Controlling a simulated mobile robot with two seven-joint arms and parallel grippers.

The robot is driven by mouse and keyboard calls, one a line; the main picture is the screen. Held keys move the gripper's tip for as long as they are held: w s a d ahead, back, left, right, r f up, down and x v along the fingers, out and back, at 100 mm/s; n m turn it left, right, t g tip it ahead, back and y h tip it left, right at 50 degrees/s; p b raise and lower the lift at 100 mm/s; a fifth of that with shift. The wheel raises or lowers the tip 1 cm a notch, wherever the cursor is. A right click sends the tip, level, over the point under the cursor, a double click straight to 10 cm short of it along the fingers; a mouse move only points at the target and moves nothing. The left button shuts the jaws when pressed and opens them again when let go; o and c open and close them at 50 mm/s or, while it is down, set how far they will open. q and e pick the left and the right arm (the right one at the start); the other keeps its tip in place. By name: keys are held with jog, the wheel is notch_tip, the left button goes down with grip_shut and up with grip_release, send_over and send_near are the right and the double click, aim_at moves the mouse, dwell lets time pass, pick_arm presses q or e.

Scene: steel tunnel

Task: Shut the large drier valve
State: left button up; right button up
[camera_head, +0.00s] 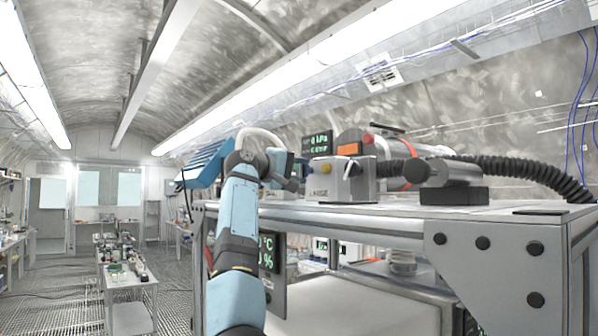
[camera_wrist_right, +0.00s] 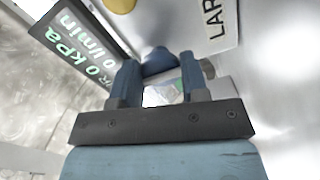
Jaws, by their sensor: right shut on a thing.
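The drier unit is a grey metal box (camera_head: 345,188) on the bench top, with a partly readable label starting "LAR" (camera_wrist_right: 219,22) in the right wrist view. A blue-grey valve handle (camera_wrist_right: 158,61) sticks out near this label. My right gripper (camera_head: 301,184) is at the left side of the box, and its two fingers also show in the wrist view (camera_wrist_right: 160,76), one on each side of the handle. It is shut on the handle. In the head view the gripper and the box's side largely hide the handle. My left gripper is not in view.
A display (camera_head: 318,141) reading 0 kPa stands above the box. A yellow knob (camera_head: 325,170) is on the box. A black corrugated hose (camera_head: 530,172) runs right from a metal cylinder. The frame bench (camera_head: 480,212) has a bolted front edge. Open grated floor lies left.

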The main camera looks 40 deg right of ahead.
jog(key=o, duration=0.9)
jog(key=shift+o, duration=0.2)
jog(key=shift+a+f, duration=0.1)
jog(key=shift+a, duration=0.45)
jog(key=a+b, duration=0.1)
jog(key=a, duration=0.2)
jog(key=w+a+b, duration=0.1)
jog(key=a, duration=0.7)
jog(key=shift+w+a+b, duration=0.2)
jog(key=shift+a+b, duration=0.05)
jog(key=shift+b, duration=0.15)
jog(key=shift+a, duration=0.6)
